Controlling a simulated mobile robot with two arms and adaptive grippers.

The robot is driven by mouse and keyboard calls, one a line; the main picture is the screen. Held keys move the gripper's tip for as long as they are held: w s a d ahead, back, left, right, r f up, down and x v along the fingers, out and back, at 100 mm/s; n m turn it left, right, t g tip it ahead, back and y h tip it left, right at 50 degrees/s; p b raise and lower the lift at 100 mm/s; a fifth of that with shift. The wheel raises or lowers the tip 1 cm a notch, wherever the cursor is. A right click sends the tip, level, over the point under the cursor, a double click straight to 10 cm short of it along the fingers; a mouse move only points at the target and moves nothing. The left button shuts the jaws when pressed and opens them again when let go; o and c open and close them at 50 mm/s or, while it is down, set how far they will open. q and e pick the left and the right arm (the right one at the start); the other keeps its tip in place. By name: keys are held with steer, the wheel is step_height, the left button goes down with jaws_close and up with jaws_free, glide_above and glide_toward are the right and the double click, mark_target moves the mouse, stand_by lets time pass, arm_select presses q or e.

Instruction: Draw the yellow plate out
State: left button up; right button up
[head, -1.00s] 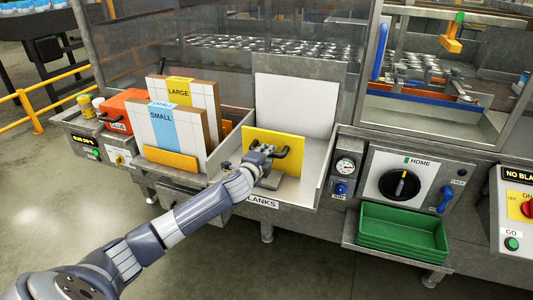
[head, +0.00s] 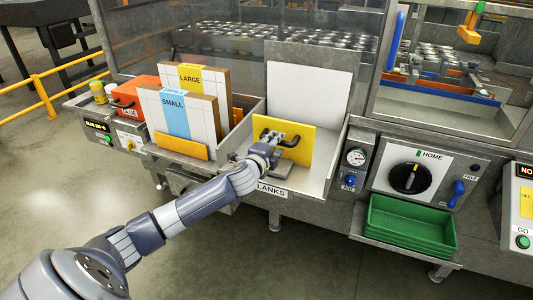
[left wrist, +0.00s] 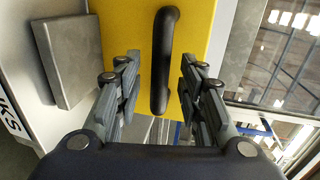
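The yellow plate (head: 303,157) stands upright in the grey blanks bin (head: 322,166), in front of a white panel. It has a black bar handle (left wrist: 165,60) on its face. My left gripper (head: 277,141) is at the plate's face by the handle. In the left wrist view, its two fingers (left wrist: 160,80) are spread on either side of the handle, with a gap on each side. The gripper is open and holds nothing. The gripper and arm hide part of the plate in the head view. My right gripper is not in view.
A grey metal block (left wrist: 72,60) sits beside the plate. Boxes labelled LARGE (head: 191,74) and SMALL (head: 174,105) stand in the bin to the left. Green trays (head: 408,225) and a HOME dial panel (head: 411,177) are to the right. The floor in front is open.

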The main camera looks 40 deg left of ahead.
arm_select(q)
steer(key=v, duration=0.9)
steer(key=shift+s, duration=0.25)
steer(key=s+a+f+n+g, duration=0.2)
steer(key=f, duration=0.9)
steer(key=s+a+f+n+g, duration=0.1)
steer(key=s+f+n+g, duration=0.1)
steer(key=f, duration=0.8)
steer(key=s+d+f+n+g, duration=0.15)
steer(key=s+f, duration=0.25)
steer(key=f, duration=0.4)
steer(key=s+f+n+g, duration=0.1)
steer(key=s+f+g, duration=0.1)
steer(key=s+f, duration=0.5)
steer(key=s+d+f+n+g+h, duration=0.15)
steer(key=s+d+f, duration=0.25)
steer(key=s+f, duration=0.45)
steer(key=s+d+f+n+g+h, duration=0.15)
steer(key=s+d+f, duration=0.25)
steer(key=s+f, duration=0.5)
steer(key=s+d+f+n+g, duration=0.1)
steer(key=s+d+f, duration=0.3)
steer(key=s, duration=0.4)
steer(key=s+d+f+n+g, duration=0.2)
steer(key=s+d+f, duration=0.2)
steer(key=s, duration=0.5)
steer(key=shift+s+d+g+h, duration=0.2)
steer(key=shift+d+g+h, duration=0.2)
steer(key=shift+d, duration=0.85)
